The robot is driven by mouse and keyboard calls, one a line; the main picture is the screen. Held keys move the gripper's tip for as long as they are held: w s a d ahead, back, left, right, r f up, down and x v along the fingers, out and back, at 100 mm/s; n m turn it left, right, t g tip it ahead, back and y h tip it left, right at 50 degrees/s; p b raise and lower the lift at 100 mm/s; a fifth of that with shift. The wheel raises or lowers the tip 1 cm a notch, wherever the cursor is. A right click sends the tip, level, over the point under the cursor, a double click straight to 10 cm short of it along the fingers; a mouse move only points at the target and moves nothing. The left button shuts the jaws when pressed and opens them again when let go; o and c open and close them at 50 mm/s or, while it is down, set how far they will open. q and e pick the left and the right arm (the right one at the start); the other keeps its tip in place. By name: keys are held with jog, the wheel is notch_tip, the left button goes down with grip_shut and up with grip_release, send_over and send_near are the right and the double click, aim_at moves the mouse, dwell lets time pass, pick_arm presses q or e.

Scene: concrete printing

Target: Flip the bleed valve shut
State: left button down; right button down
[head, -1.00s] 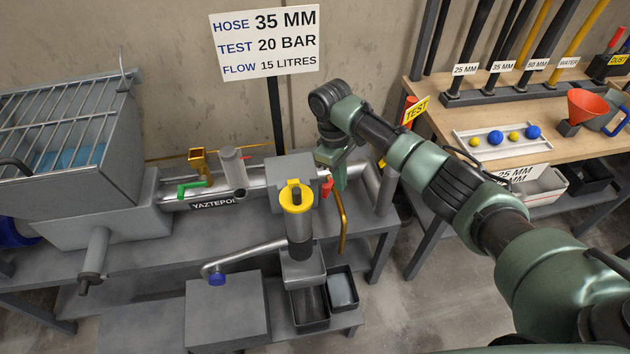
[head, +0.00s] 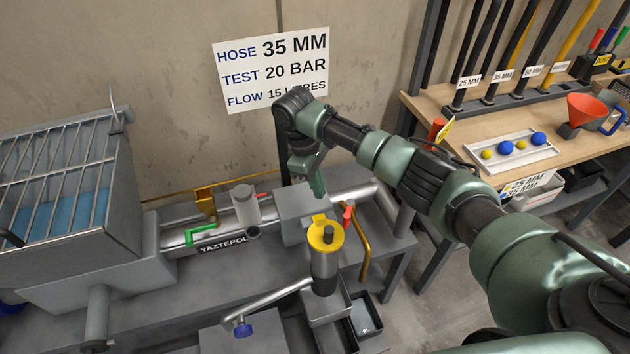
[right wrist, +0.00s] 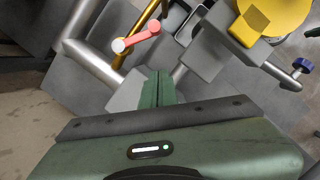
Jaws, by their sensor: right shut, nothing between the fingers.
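The bleed valve appears to be the small red lever (head: 348,213) beside the bent brass pipe (head: 364,245), at the right end of the grey pump block (head: 300,205). In the right wrist view the red lever (right wrist: 137,38) lies slantwise across the top of the brass pipe (right wrist: 138,36). My right gripper (head: 319,190) is shut and empty. It hangs above the back of the pump block, left of and behind the lever, apart from it. Its closed fingers (right wrist: 158,88) show below and right of the lever in the right wrist view. My left gripper is out of view.
A yellow-capped cylinder (head: 324,260) stands just in front of the block. A green handle (head: 203,236) and a grey cylinder (head: 246,207) sit along the pipe to the left. A barred hopper (head: 65,190) is at far left. A wooden bench (head: 480,130) stands at right.

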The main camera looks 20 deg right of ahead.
aim_at(349, 210)
jog(key=s+d+f+p, duration=0.2)
jog(key=s+d+f, duration=0.1)
jog(key=f, duration=0.2)
jog(key=shift+s+d+f, duration=0.25)
jog(key=shift+s+f, duration=0.15)
